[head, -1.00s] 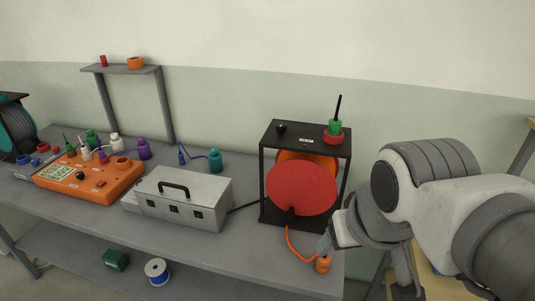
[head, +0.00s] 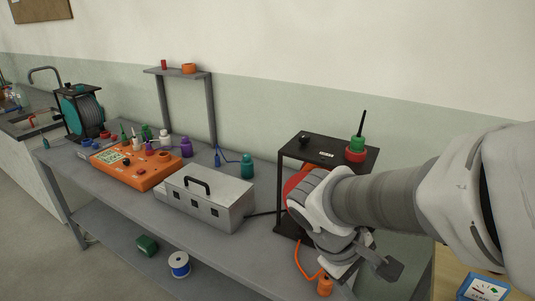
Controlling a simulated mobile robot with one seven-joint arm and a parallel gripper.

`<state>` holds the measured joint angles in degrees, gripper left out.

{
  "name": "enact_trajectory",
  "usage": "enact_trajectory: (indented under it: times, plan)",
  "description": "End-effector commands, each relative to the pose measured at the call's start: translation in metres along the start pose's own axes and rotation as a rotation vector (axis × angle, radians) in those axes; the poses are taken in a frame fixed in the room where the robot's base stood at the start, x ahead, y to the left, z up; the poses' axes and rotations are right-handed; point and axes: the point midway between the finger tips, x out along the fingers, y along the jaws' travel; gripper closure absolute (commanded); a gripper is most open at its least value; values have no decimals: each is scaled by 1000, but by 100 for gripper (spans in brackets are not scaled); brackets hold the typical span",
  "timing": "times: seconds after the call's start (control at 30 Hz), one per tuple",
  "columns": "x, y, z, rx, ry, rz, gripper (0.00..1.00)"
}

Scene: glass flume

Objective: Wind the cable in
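A cable reel stands at the right of the bench, with a black frame (head: 342,158) and a red drum (head: 293,184) mostly hidden behind my arm. An orange cable (head: 301,262) hangs from the lower part of the reel in a loop. It leads to an orange end piece (head: 325,287) near the bench's front edge. My gripper (head: 362,262) is in front of the reel's lower right side, close above and right of the orange end piece. Its fingers are partly hidden and small, so I cannot tell whether they are open. The reel's crank, if any, is hidden.
A grey metal box (head: 212,205) with a black handle stands left of the reel. Further left are an orange panel (head: 135,172), several small bottles and a teal reel (head: 72,112). A red and green stack (head: 357,150) with a black rod tops the frame.

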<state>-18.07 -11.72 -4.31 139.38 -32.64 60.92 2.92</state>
Motion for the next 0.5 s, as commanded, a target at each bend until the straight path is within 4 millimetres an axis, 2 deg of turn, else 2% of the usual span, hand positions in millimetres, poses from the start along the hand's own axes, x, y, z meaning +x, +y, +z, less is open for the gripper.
enact_trajectory:
  times: [0.03, 0.2, 0.5]
  plan:
    - [12, -2, -6, -64, -43, 41, 33]
    - [35, 4, -24, -253, -158, 189, 33]
    - [64, 6, -72, -580, -310, 478, 33]
